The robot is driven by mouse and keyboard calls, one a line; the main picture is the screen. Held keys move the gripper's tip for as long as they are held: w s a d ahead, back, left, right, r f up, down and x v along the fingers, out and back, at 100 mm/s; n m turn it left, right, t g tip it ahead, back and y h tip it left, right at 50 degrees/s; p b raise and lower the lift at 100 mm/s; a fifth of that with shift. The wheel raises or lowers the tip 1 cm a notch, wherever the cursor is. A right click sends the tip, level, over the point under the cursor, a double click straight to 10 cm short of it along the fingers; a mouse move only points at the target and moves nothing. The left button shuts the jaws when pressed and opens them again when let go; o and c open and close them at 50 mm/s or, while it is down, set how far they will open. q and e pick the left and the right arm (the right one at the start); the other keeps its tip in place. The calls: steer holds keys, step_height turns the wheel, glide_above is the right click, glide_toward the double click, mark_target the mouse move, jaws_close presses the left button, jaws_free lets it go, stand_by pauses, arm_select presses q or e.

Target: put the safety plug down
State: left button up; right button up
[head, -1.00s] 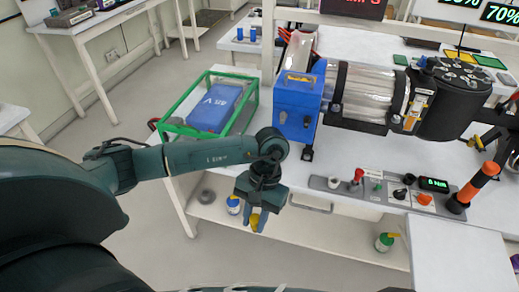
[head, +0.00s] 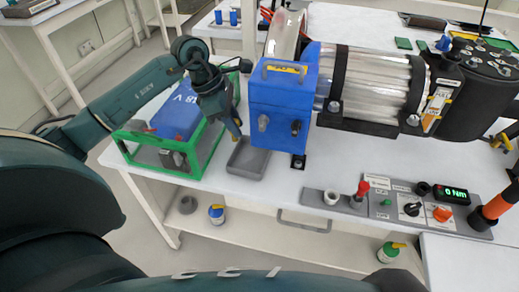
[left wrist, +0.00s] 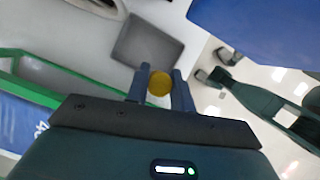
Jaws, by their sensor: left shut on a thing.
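The safety plug (left wrist: 159,83) shows as a round yellow end in the left wrist view. My left gripper (left wrist: 160,88) is shut on it, a finger on each side. In the head view my left gripper (head: 234,130) points down between the green-framed crate and the blue box, close to a small grey tray (head: 248,160) on the bench. The tray looks empty, and it also shows in the left wrist view (left wrist: 147,45), beyond the fingertips. The plug is hardly visible in the head view. I cannot tell its exact height above the bench. My right gripper is not in view.
The green-framed crate (head: 206,161) with a blue pack (head: 178,112) stands left of the tray. The blue box (head: 283,103) of the motor rig stands close on its right. A control panel (head: 395,208) lies at the bench's front right. White bench (head: 245,190) is clear before the tray.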

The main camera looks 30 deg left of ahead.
mark_target(235, 140)
arm_select(q)
step_height(235, 140, down, 5)
steer(key=shift+s+a+r, duration=0.1)
steer(key=shift+f, duration=2.45)
steer(key=o, duration=1)
steer(key=shift+c, duration=0.2)
steer(key=shift+r, duration=0.1)
steer(key=v, duration=1.2)
steer(key=shift+s, duration=0.1)
